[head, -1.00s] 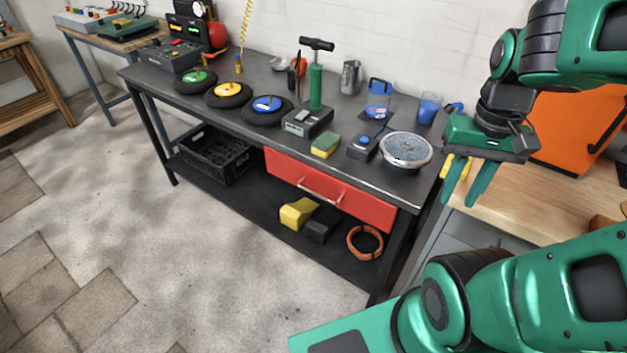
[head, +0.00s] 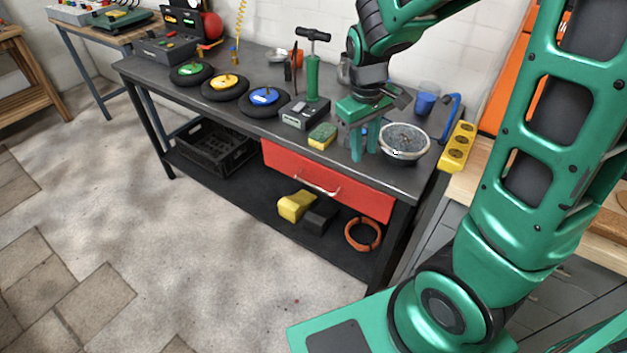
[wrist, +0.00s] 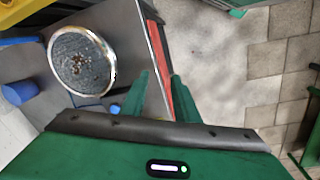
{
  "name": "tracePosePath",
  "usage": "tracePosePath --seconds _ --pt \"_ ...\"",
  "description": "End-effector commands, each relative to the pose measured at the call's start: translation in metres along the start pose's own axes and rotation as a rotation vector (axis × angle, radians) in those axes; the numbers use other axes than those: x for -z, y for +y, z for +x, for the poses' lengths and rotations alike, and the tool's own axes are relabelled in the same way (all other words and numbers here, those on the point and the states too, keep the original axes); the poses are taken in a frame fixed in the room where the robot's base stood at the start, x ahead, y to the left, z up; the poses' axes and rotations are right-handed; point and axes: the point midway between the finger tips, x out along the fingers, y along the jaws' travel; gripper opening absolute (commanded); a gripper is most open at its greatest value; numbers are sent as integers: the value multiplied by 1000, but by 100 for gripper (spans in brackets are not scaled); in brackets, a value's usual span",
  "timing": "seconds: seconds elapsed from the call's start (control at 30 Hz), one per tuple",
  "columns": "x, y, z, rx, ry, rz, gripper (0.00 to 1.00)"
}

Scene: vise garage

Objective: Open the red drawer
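The red drawer (head: 353,193) sits under the right part of the dark workbench top and looks shut. Its pale bar handle (head: 317,183) is on the middle of its front. My gripper (head: 364,150) is above the bench's front edge, up and to the right of the handle, fingers pointing down and apart with nothing between them. In the wrist view my gripper (wrist: 158,85) shows beside a strip of the red drawer (wrist: 183,103) below the bench edge. The handle is not clear in the wrist view.
A round metal dish (head: 404,143) lies close to the right of my gripper. The floor in front is clear.

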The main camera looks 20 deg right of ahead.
Motion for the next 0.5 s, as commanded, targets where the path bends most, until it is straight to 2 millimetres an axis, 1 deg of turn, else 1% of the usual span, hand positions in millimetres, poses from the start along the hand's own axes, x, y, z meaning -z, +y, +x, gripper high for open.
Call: tracePosePath --seconds 0.03,0.1,0.2,0.33,0.4,0.5 --pt "19 -16 11 -10 1 -74 28" --pt "43 -34 22 -24 11 -165 28" --pt "69 -60 38 -40 25 -275 28" --pt "90 -84 52 -54 38 -371 28" --pt "96 -91 56 -58 42 -399 28" --pt "100 -97 62 -61 45 -420 28"
